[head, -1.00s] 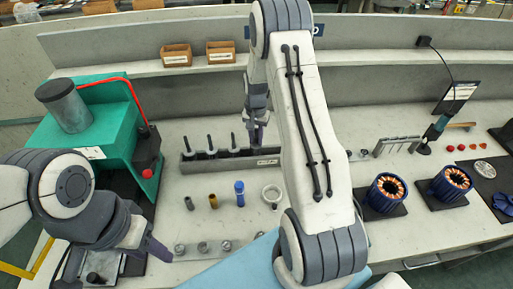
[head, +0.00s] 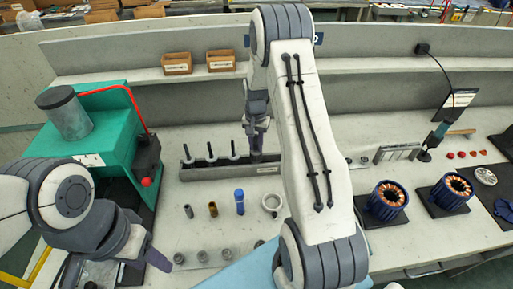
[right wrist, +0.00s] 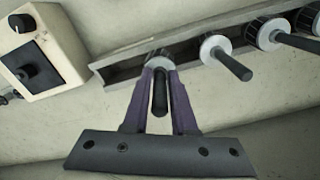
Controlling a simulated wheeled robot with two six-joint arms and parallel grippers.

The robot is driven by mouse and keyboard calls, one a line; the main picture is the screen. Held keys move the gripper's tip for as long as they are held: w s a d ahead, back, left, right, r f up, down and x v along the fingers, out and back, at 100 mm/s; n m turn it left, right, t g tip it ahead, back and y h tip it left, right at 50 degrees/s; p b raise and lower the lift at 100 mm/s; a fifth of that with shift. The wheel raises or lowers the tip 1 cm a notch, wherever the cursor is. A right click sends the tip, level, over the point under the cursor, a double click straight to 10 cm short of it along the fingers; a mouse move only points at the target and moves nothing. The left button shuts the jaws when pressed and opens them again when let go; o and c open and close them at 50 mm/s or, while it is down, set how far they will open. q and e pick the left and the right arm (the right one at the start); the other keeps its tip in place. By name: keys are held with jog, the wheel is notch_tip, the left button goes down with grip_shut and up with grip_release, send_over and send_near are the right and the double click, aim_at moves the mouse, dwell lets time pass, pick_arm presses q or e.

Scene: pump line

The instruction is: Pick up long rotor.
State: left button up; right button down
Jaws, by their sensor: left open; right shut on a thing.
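A grey rack (head: 215,173) on the bench holds several rotors with dark upright shafts, such as the leftmost rotor (head: 187,157). My right gripper (head: 257,153) is at the rack's right end. In the right wrist view its purple fingers are shut on the dark shaft of the end rotor (right wrist: 160,92), whose pale top disc shows at the rack's end. I cannot tell whether this rotor is clear of the rack. Another rotor (right wrist: 215,46) and more stand along the rack beside it. My left gripper (head: 118,268) is open and empty at the lower left.
A green machine (head: 110,155) with a red handle stands left. Copper-wound stators (head: 387,198) stand right. A beige box with a knob (right wrist: 40,50) is near the rack end.

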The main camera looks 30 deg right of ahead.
aim_at(256, 135)
jog(key=shift+w+r, duration=0.1)
jog(key=shift+r, duration=0.35)
notch_tip(256, 135, up, 3)
jog(key=shift+f+b, duration=0.15)
jog(key=shift+b, duration=0.55)
jog(key=s+d+r+b, duration=0.2)
jog(key=s+d+r, duration=0.2)
jog(key=s, duration=0.7)
jog(key=shift+r+b, duration=0.35)
jog(key=shift+r, duration=1.05)
jog(key=shift+s, duration=0.15)
